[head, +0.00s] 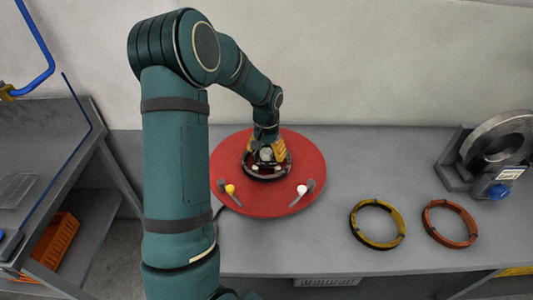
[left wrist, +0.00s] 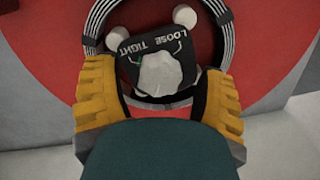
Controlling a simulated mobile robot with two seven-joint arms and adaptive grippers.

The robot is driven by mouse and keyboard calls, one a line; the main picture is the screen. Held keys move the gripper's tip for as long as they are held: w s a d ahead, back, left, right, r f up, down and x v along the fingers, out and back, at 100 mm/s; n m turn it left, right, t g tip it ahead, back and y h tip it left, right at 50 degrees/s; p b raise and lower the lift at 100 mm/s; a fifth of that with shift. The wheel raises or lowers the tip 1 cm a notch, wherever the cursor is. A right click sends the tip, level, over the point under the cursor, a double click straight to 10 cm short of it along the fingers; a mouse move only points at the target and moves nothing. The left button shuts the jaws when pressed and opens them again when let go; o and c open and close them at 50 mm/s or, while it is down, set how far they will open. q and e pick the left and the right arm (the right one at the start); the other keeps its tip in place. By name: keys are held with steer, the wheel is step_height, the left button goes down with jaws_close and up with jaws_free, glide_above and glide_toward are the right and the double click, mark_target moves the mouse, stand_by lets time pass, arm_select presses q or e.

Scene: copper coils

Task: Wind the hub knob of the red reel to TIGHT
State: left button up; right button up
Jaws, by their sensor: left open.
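The red reel (head: 309,165) is a flat red disc on the grey bench. It fills much of the left wrist view (left wrist: 258,60). Its pale hub knob (left wrist: 160,75) stands at the centre, against a black plate (left wrist: 160,48) marked LOOSE and TIGHT. I cannot tell which word the knob points at. My left gripper (head: 265,153) is over the hub, pointing down. In the left wrist view its two yellow fingers (left wrist: 158,88) stand on either side of the knob, open, with gaps visible. The right gripper is not in view.
A yellow coil (head: 378,244) and an orange coil (head: 470,243) lie on the bench to the right. A grey machine with a ring (head: 497,140) stands at the far right. A yellow-tipped lever (head: 230,189) and a white-tipped lever (head: 302,190) sit on the disc.

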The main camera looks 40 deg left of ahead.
arm_select(q)
steer(key=shift+f, duration=0.2)
jaws_close()
stand_by(0.3)
steer(key=m+p, duration=0.1)
steer(key=m, duration=0.4)
steer(key=shift+m, duration=0.3)
steer(key=m+p, duration=0.1)
steer(key=m, duration=0.3)
steer(key=shift+m, duration=0.3)
steer(key=m+p, duration=0.2)
steer(key=m, duration=0.2)
steer(key=shift+m+p, duration=0.75)
steer(key=shift+m, duration=1.35)
